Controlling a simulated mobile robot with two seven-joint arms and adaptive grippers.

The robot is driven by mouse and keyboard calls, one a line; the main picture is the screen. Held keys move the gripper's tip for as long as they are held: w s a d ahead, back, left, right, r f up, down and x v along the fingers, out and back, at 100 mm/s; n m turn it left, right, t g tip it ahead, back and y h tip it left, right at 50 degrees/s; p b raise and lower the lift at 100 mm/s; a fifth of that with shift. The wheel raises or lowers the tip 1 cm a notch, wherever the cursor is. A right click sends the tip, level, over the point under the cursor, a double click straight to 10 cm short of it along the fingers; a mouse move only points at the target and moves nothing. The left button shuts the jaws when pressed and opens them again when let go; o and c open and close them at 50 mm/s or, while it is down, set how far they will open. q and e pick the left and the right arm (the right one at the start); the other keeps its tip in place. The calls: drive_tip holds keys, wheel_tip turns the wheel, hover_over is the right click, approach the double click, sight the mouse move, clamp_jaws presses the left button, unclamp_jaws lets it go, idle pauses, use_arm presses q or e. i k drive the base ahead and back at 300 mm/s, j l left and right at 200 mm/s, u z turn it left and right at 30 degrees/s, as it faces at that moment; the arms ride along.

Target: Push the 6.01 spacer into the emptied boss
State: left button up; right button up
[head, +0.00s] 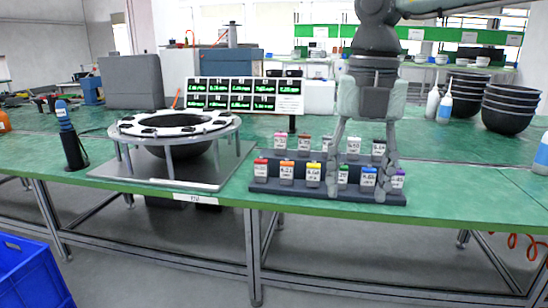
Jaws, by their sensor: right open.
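A dark stepped rack (300,190) on the green bench holds two rows of small labelled spacers with coloured caps. The front row has red (261,169), orange (286,173), yellow (313,175), green (342,177), blue (368,179) and purple (398,180) caps. The labels are too small to tell surely which reads 6.01. My right gripper (363,192) points down over the rack's right part, its fingers apart around the green and blue area; contact is unclear. A white-topped ring fixture (176,137) on legs has dark spots around it; an emptied boss cannot be made out. My left gripper is out of view.
A display panel (245,96) with green readouts stands behind the rack. A dark handheld tool (70,137) stands upright left of the fixture. Black bowls (509,106) and white bottles (432,103) are at the right.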

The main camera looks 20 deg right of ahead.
sight(287, 169)
drive_tip(key=i, duration=0.9)
